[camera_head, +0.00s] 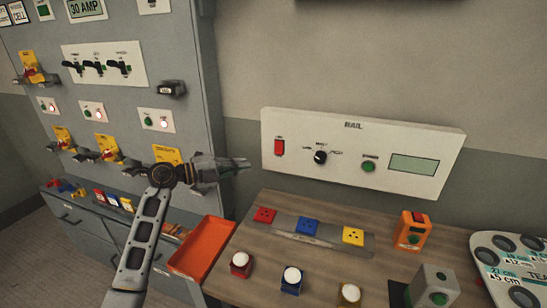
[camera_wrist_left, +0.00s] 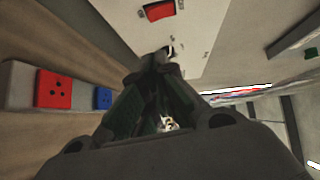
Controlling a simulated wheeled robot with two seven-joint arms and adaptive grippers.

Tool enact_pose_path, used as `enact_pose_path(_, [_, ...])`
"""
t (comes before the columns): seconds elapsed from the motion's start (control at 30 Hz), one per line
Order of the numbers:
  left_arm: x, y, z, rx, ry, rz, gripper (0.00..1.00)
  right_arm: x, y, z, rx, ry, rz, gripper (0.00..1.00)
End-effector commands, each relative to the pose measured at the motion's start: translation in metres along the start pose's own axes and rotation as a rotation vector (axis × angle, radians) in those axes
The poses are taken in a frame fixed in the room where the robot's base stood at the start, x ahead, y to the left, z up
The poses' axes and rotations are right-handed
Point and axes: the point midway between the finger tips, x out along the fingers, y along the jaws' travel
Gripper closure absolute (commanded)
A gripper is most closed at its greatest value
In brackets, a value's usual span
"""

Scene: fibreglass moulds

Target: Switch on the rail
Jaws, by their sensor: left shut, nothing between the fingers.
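The white RAIL panel (camera_head: 400,150) is on the wall above the wooden bench. It carries a red rocker switch (camera_head: 279,147) at its left, a black knob (camera_head: 320,157), a green button (camera_head: 368,167) and a greenish display (camera_head: 414,164) with no readable text. My left gripper (camera_head: 246,163) is shut and empty, left of the red switch and a little lower, apart from it in the head view. In the left wrist view the gripper (camera_wrist_left: 160,60) points toward the panel (camera_wrist_left: 205,30); the red switch (camera_wrist_left: 160,10) shows at the top edge. My right gripper is not in view.
Red (camera_head: 264,215), blue (camera_head: 307,226) and yellow (camera_head: 353,236) sockets sit on a strip on the bench. Several button boxes and an orange box (camera_head: 412,231) stand around it. An orange tray (camera_head: 203,247) lies left. A grey switch cabinet (camera_head: 180,50) stands at the left.

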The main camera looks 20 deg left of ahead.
Motion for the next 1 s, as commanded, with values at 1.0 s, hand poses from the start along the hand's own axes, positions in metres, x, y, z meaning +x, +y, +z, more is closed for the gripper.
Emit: enact_pose_path(1.0, [0.083, -0.002, 0.0, -0.001, 0.001, -0.003, 1.0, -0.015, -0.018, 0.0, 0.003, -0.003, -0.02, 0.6])
